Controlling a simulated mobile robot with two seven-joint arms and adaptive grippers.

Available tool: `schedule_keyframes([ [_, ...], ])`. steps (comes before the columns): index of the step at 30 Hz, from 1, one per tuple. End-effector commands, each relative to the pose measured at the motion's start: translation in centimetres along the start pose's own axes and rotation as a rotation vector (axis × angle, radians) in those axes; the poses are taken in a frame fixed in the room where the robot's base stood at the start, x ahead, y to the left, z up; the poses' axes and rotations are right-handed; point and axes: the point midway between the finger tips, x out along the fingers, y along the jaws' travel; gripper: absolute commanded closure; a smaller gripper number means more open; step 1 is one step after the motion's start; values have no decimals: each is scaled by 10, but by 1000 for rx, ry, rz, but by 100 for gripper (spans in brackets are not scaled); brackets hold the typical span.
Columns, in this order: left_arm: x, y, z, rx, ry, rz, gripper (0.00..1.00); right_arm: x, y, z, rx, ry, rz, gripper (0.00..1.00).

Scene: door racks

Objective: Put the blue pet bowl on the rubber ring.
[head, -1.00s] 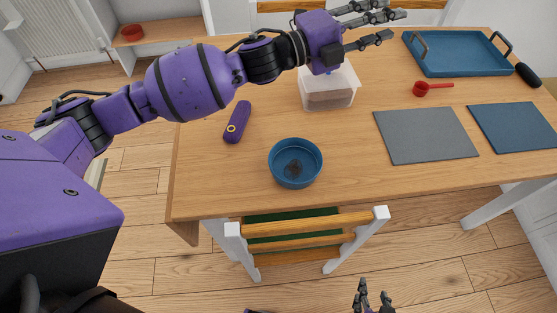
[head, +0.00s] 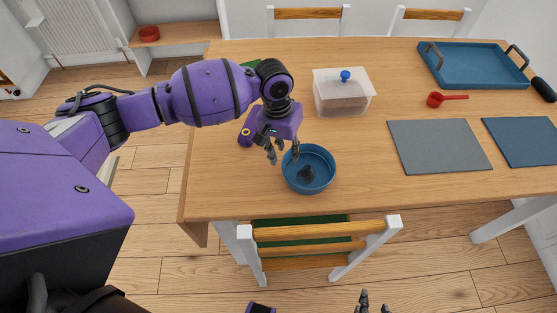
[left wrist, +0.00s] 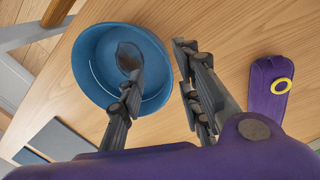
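The blue pet bowl (head: 324,184) stands upright near the table's front edge, with a dark patch on its inside bottom. It also shows in the left wrist view (left wrist: 88,75). My left gripper (head: 284,158) is open at the bowl's back left rim, pointing down. In the left wrist view, one finger of the left gripper (left wrist: 156,52) reaches over the bowl's inside and the other is outside it. My right gripper (head: 373,302) is low at the bottom edge, fingers apart, mostly out of frame.
A lidded clear container (head: 342,98) stands behind the bowl. A grey mat (head: 440,147) and a blue mat (head: 525,140) lie to the right. A blue tray (head: 470,65) and red scoop (head: 447,98) lie farther back. A chair (head: 320,230) stands at the front edge.

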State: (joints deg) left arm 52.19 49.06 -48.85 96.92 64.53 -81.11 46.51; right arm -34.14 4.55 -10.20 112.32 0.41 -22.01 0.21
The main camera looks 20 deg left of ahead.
Motion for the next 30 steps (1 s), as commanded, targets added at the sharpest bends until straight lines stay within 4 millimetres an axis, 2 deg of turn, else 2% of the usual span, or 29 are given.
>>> schedule_keyframes([
  [12,53,-2,-11,5,5,0,68,2,5,1,-10,3,6,60],
  [20,56,-2,-12,6,8,1,68,2,8,0,-16,5,7,60],
  [21,56,-2,-12,6,8,1,69,2,8,0,-16,5,7,60],
  [28,56,-2,-12,6,8,1,100,3,6,1,-13,2,6,60],
  [30,56,-2,-12,6,8,1,100,3,5,1,-11,2,5,60],
])
